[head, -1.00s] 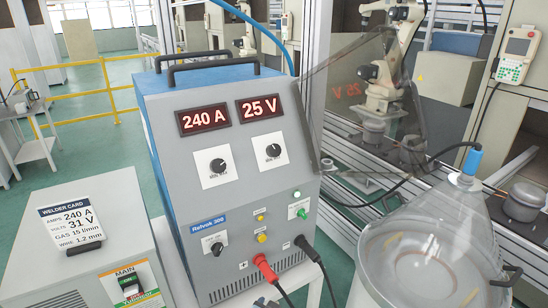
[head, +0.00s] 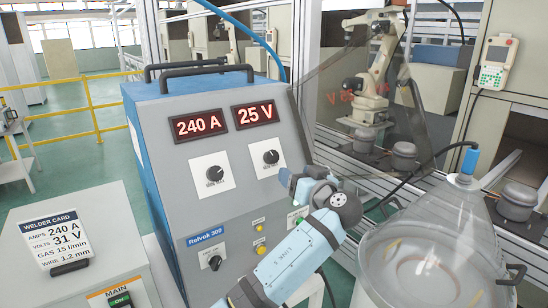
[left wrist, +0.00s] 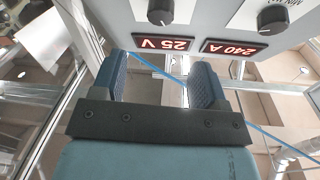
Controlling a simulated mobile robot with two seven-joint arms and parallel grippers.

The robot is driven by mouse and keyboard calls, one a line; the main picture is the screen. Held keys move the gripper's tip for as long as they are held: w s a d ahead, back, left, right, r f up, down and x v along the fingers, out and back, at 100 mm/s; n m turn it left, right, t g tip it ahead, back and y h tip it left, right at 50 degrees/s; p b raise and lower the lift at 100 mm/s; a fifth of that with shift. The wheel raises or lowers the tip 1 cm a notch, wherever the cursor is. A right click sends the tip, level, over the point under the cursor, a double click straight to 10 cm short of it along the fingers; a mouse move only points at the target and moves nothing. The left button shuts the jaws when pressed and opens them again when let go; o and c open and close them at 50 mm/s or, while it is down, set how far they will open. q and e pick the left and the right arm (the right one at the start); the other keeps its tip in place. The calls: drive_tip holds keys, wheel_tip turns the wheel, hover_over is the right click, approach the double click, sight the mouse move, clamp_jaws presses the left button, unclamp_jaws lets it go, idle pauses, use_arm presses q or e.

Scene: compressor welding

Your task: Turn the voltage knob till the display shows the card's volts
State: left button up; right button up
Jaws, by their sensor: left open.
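The voltage knob (head: 271,157) is a black dial on a white plate below the red voltage display (head: 256,114), which reads 25 V. The welder card (head: 60,238) lists 240 A and 31 V. My left gripper (head: 292,180) is just below and right of the voltage knob, apart from it and empty. In the left wrist view, which shows the panel upside down, the open jaws (left wrist: 160,78) have a gap between them, with the voltage knob (left wrist: 161,11) beyond them at the top. My right gripper is in no view.
The amps knob (head: 214,173) and its display (head: 199,125), reading 240 A, are left of the voltage pair. A tinted clear panel (head: 350,100) stands right of the welder. A clear dome (head: 425,245) stands at the lower right.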

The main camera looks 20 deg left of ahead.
sight(274, 157)
use_arm(q)
drive_tip(key=p+x, duration=0.3)
drive_tip(key=x, duration=0.7)
drive_tip(key=shift+w+a+r, duration=0.1)
drive_tip(key=shift+r, duration=0.05)
drive_tip(key=shift+w+a, duration=0.5)
drive_tip(key=shift+a, duration=0.05)
drive_tip(key=shift+c, duration=0.2)
drive_tip(key=c, duration=0.9)
